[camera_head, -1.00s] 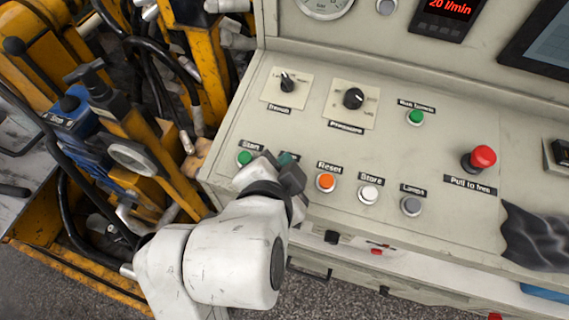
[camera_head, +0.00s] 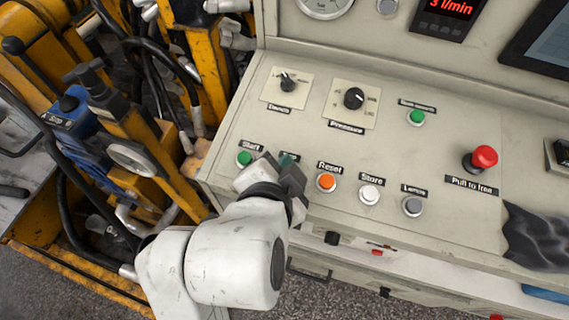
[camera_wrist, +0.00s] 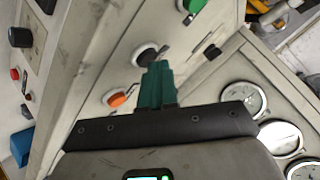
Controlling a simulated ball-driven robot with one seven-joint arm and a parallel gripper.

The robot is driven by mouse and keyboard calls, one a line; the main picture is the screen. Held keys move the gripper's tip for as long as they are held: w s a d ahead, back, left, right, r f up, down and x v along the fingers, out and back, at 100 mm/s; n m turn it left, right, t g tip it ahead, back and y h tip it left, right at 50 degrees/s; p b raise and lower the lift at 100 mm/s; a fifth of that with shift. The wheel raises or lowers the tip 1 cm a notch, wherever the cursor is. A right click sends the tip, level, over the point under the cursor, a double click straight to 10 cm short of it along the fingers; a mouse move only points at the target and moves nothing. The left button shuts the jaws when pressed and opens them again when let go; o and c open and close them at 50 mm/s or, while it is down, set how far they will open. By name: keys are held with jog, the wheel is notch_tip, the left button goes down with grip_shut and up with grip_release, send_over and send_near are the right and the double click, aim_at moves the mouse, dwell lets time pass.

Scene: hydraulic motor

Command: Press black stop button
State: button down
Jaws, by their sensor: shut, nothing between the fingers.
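The black stop button (camera_wrist: 147,56) shows in the wrist view, dark with a pale ring, on the sloped panel between the green and orange buttons. My gripper (camera_wrist: 158,70) is shut and empty, its green fingertips overlapping the lower edge of that button in this view. Whether they touch it cannot be told for sure. In the head view my gripper (camera_head: 287,160) is over the panel between the green Start button (camera_head: 244,158) and the orange Reset button (camera_head: 326,182). There it hides the black button and most of its label.
The white Store button (camera_head: 369,194) and grey Lamps button (camera_head: 412,206) lie to the right. A red mushroom button (camera_head: 483,157) stands up farther right. Two black knobs (camera_head: 354,98) sit higher on the panel. Yellow machinery and hoses (camera_head: 150,140) crowd the left.

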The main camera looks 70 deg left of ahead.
jog(key=shift+s+d+r+p, duration=0.1)
jog(key=shift+r+p, duration=0.6)
jog(key=shift+r, duration=0.05)
jog(key=r+p, duration=0.4)
jog(key=r, duration=0.1)
jog(key=shift+s+d, duration=0.2)
jog(key=shift+d, duration=0.1)
dwell(0.7)
